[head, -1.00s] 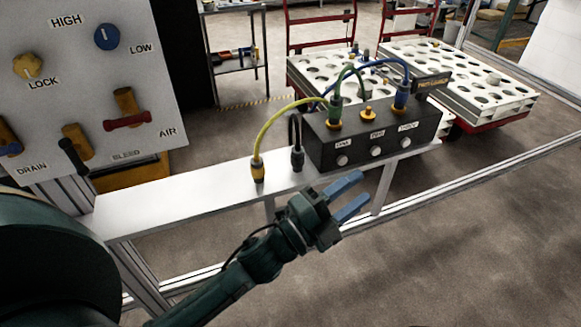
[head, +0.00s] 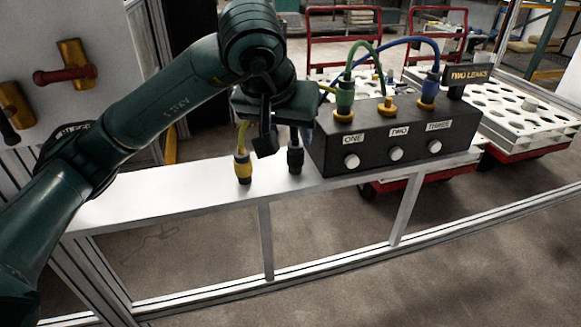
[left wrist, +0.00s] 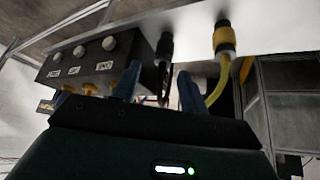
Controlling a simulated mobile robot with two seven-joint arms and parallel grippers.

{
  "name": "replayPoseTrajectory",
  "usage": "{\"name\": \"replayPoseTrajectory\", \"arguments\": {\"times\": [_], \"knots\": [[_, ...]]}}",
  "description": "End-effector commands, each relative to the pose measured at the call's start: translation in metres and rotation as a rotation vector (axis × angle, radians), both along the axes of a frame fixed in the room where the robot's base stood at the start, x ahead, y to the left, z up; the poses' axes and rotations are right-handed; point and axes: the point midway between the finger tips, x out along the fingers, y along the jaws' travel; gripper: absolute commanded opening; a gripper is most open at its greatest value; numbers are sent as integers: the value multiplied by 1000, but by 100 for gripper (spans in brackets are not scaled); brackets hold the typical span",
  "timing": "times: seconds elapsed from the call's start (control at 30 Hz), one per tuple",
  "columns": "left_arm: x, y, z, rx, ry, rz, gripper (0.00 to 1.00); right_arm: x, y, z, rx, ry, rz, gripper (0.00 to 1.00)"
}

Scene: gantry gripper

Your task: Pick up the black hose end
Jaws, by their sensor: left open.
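The black hose end (head: 295,157) stands upright on the pale shelf (head: 185,195), between the yellow hose end (head: 243,168) and the black box. My left gripper (head: 278,108) is above and behind it in the head view, covering its upper part and hose. In the left wrist view, which is upside down, the two blue fingers of my left gripper (left wrist: 158,84) are apart. The black hose end (left wrist: 165,48) shows beyond the gap between them, not visibly touched. The yellow hose end (left wrist: 223,40) is outside the fingers, to the right. My right gripper is not in view.
The black box (head: 385,137) with labels ONE, TWO and THREE is close on the right. A green plug (head: 344,97) and a blue plug (head: 429,88) stand on it with arching hoses. A panel with handles (head: 75,70) is at the left.

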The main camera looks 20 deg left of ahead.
Motion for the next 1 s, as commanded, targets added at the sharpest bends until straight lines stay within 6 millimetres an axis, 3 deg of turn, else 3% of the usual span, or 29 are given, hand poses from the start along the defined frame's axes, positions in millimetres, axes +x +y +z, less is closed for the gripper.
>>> {"name": "replayPoseTrajectory", "arguments": {"times": [0.1,0.4,0.67,1.0], "knots": [[7,6,-6,33,-14,7,43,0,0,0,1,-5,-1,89],[36,5,-52,28,-11,5,43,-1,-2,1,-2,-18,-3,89],[47,6,-68,27,-12,4,43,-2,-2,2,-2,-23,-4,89],[72,9,-105,27,-12,5,43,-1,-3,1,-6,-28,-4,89]]}}
